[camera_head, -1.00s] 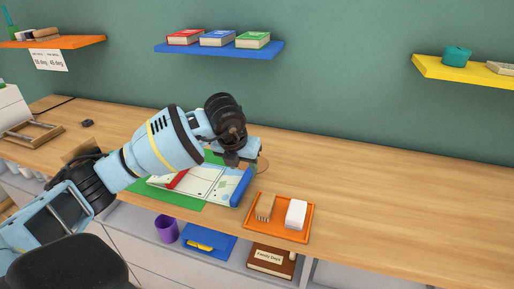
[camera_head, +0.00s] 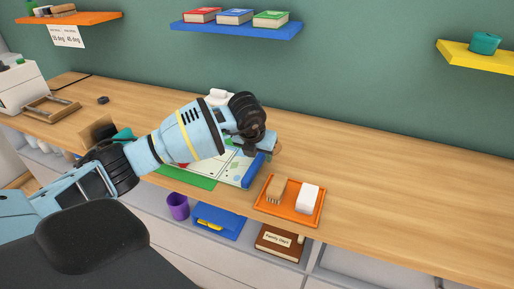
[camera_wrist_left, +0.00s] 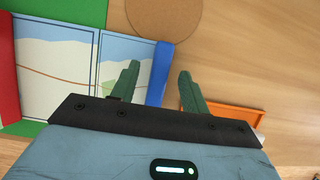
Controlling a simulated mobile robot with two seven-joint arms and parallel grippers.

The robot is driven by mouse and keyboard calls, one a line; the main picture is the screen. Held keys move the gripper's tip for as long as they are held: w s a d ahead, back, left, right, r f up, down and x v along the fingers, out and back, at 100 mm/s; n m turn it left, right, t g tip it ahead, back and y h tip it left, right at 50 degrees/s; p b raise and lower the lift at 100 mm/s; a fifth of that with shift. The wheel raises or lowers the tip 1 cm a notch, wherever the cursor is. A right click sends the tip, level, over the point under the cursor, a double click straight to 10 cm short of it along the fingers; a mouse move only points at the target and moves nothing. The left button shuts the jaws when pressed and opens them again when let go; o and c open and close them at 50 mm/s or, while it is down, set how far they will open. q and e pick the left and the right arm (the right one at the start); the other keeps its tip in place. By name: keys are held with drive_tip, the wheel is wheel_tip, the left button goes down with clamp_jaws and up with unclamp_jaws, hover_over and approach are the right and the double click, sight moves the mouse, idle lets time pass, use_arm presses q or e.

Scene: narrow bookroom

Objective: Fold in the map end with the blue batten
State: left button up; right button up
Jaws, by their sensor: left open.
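The map (camera_head: 240,173) lies on a green mat (camera_head: 190,177), partly hidden under my left arm. Its blue batten (camera_head: 253,171) is along the right end; it also shows in the left wrist view (camera_wrist_left: 160,75). A red batten (camera_wrist_left: 8,85) is at the other end. My left gripper (camera_wrist_left: 158,82) is open and empty. In the left wrist view its two green fingers lie on either side of the blue batten, one over the map panel, one over bare wood. Their height above the table is hard to tell. My right gripper is not in view.
An orange tray (camera_head: 267,205) with a brush (camera_head: 277,190) and a white block (camera_head: 308,198) stands right of the map. A round brown disc (camera_wrist_left: 165,15) lies just beyond the blue batten. The table further right is clear. Shelves hang on the wall.

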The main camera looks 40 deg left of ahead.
use_arm(q)
drive_tip(key=shift+w+f, duration=0.15)
drive_tip(key=shift+f, duration=0.15)
